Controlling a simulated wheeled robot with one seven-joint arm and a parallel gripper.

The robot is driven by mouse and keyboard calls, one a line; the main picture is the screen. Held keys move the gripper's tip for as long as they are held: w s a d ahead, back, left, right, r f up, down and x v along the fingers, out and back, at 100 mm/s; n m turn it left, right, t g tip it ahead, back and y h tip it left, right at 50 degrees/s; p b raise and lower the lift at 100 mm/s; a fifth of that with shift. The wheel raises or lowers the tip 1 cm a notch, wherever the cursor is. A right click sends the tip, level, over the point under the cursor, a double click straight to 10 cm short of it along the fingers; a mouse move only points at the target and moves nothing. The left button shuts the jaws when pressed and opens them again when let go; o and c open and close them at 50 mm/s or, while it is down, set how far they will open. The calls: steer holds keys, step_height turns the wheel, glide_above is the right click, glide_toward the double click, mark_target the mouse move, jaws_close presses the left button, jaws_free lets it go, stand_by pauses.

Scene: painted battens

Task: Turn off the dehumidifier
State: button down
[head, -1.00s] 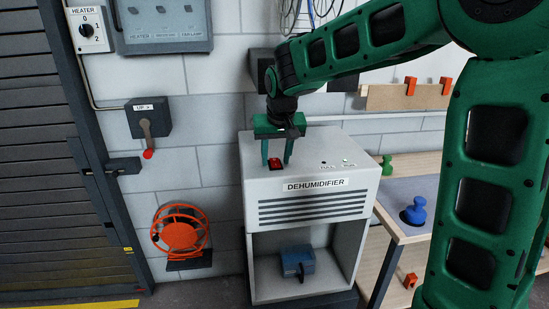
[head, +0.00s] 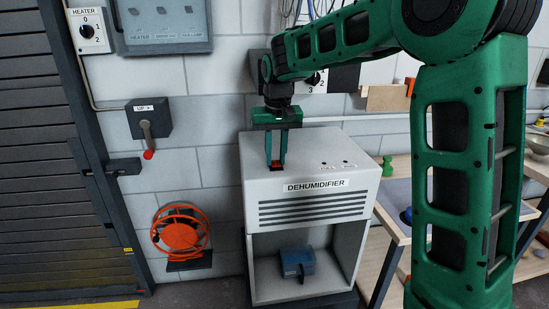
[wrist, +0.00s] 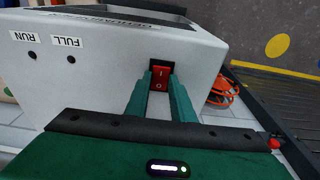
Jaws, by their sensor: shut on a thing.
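The dehumidifier (head: 250,205) is a pale grey cabinet with a labelled, slotted front. A red rocker switch (wrist: 160,77) marked I and O sits in a black surround on its top; in the head view the switch (head: 276,166) is mostly hidden by my fingers. My gripper (head: 276,163) points down from above, with its green fingers shut on the switch. In the wrist view my fingers (wrist: 160,90) sit on either side of it. I cannot tell which half of the rocker is pressed in. The RUN lamp (wrist: 32,56) and FULL lamp (wrist: 71,59) look dark.
A blue container (head: 297,262) stands in the open bay below. An orange reel (head: 180,237) and a red-tipped lever (head: 147,140) are on the wall at left. A bench (head: 405,225) with green and blue knobs stands close at right.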

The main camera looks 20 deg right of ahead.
mark_target(277, 165)
stand_by(0.3)
steer(key=c, duration=1.5)
jaws_free()
steer(key=shift+r, duration=0.1)
steer(key=r, duration=0.7)
steer(key=s+r, duration=0.1)
steer(key=r, duration=0.2)
steer(key=shift+s+r, duration=0.1)
steer(key=shift+r, duration=0.15)
